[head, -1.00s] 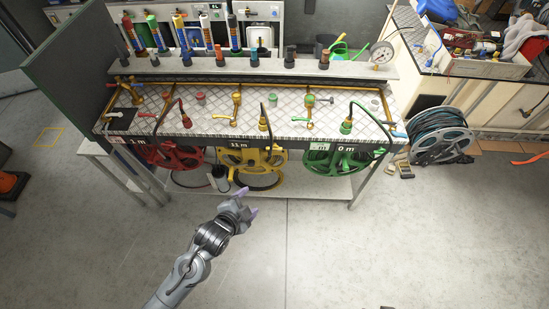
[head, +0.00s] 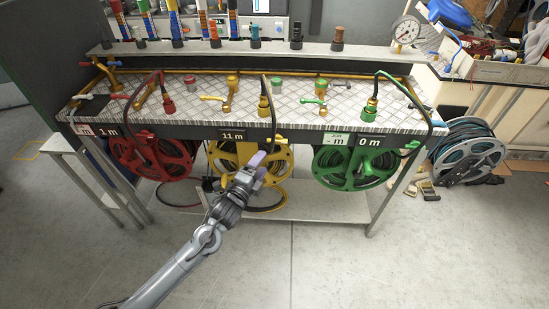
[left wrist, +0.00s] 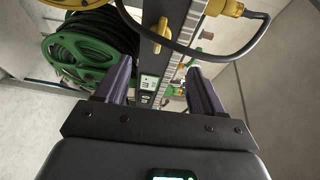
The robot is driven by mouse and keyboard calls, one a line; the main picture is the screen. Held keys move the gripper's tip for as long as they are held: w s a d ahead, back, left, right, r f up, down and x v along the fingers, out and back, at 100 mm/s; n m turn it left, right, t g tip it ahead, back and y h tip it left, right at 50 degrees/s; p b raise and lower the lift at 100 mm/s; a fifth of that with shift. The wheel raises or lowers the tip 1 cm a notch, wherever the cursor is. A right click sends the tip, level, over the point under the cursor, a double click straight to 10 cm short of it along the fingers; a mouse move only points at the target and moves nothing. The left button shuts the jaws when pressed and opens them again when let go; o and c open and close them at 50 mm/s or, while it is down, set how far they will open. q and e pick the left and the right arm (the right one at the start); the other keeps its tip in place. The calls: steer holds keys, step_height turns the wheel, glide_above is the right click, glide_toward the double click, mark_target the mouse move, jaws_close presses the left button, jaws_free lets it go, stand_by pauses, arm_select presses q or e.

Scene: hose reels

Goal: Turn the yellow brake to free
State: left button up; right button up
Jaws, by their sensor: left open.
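The yellow hose reel (head: 222,160) hangs under the front of the bench, between the red and green reels, with an "11 m" label above it. A yellow lever-like knob (left wrist: 160,36), which looks like the brake, sits on the dark front strip in the left wrist view; I cannot tell its setting. In the head view I cannot make it out. My left gripper (head: 263,170) is in front of the yellow reel's right side, covering part of it. Its purple fingers (left wrist: 160,72) are apart with nothing held; the knob appears beyond their tips. My right gripper is not in view.
The red reel (head: 150,158) is to the left and the green reel (head: 352,172) to the right. A black hose (left wrist: 222,52) loops from a yellow fitting (left wrist: 228,8) near the knob. A yellow valve lever (head: 214,98) stands on the bench top. The floor in front is clear.

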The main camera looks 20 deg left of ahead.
mark_target(276, 142)
arm_select(q)
steer(key=w+b, duration=0.1)
steer(key=w, duration=0.3)
steer(key=w+b, duration=0.2)
steer(key=w, duration=0.1)
steer(key=w+b, duration=0.1)
steer(key=w, duration=0.3)
steer(key=shift+w+d+f+b, duration=0.25)
steer(key=shift+w+d+b, duration=0.05)
steer(key=shift+d, duration=0.1)
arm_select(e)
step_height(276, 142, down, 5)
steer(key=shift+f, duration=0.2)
arm_select(q)
steer(key=shift+c, duration=0.4)
steer(key=c, duration=0.9)
steer(key=shift+c, duration=0.2)
